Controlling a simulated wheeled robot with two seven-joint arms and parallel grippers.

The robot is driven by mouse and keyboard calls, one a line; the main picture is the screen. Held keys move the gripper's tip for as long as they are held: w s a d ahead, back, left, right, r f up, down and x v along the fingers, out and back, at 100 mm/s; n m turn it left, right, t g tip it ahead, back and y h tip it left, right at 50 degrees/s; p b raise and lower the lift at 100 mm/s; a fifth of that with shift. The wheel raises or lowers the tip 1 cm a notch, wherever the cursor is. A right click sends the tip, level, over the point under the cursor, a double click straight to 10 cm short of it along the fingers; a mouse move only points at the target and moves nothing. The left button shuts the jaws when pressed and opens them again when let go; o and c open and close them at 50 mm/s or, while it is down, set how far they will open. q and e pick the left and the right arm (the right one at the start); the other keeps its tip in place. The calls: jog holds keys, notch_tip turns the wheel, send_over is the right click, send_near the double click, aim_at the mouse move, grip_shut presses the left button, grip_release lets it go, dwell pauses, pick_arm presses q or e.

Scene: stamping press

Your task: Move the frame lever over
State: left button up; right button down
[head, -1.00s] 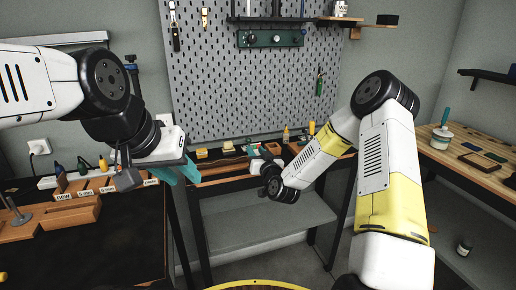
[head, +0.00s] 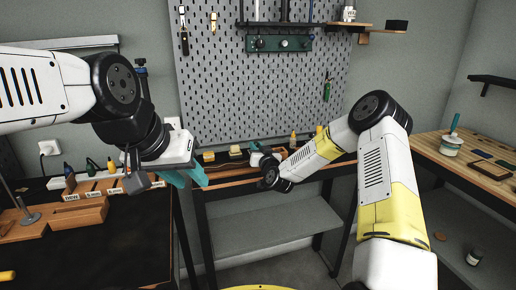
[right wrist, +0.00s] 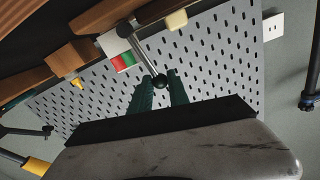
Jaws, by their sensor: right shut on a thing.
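The frame lever (right wrist: 147,53) is a thin metal rod with a black ball knob (right wrist: 160,81) at its end, seen in the right wrist view. It slants down from a pale block towards my fingers. My right gripper (right wrist: 160,88) has green fingers on both sides of the knob and is shut on it. In the head view my right wrist reaches to the back bench, and its fingers and the lever are hidden or too small to make out. My left gripper (head: 188,177), with teal fingers apart, hangs empty over the gap right of the dark left table.
Wooden holders with labelled slots (head: 97,190) stand on the left table (head: 110,250). A pegboard (head: 260,95) rises behind the back bench. A wooden bench (head: 470,160) with a pot and trays is at the right. A red and green piece (right wrist: 123,62) sits close to the lever.

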jog(key=shift+d, duration=0.1)
jog(key=shift+w+d, duration=0.2)
jog(key=shift+d, duration=0.3)
jog(key=shift+w+d, duration=0.15)
jog(key=shift+d, duration=0.45)
jog(key=shift+w+d+f, duration=0.2)
jog(key=shift+d, duration=0.4)
jog(key=shift+w+d+f, duration=0.15)
jog(key=shift+w+d, duration=0.05)
jog(key=shift+d, duration=0.35)
jog(key=c, duration=1.2)
grip_release()
jog(key=shift+o, duration=0.2)
